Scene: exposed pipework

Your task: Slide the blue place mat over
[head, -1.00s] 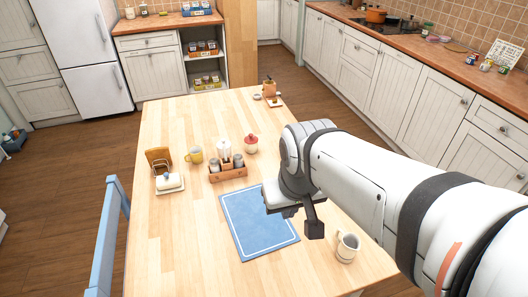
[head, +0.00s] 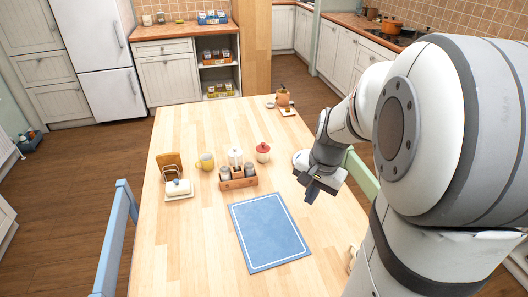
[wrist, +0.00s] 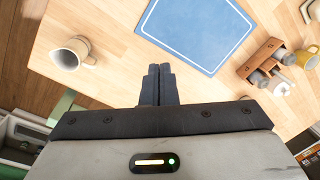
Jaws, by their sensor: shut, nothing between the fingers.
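The blue place mat (head: 268,231) with a thin white border lies flat on the light wooden table (head: 195,245), near its front. It also shows at the top of the wrist view (wrist: 200,28). My gripper (head: 312,192) is above the table's right side, to the right of the mat and apart from it. In the wrist view its two fingers (wrist: 158,78) are together with nothing between them. The whole mat is visible in the head view.
A wooden caddy (head: 238,180) with shakers stands behind the mat. A yellow mug (head: 206,161), a red-lidded jar (head: 263,152) and a butter dish (head: 178,188) stand nearby. Table left of the mat is clear.

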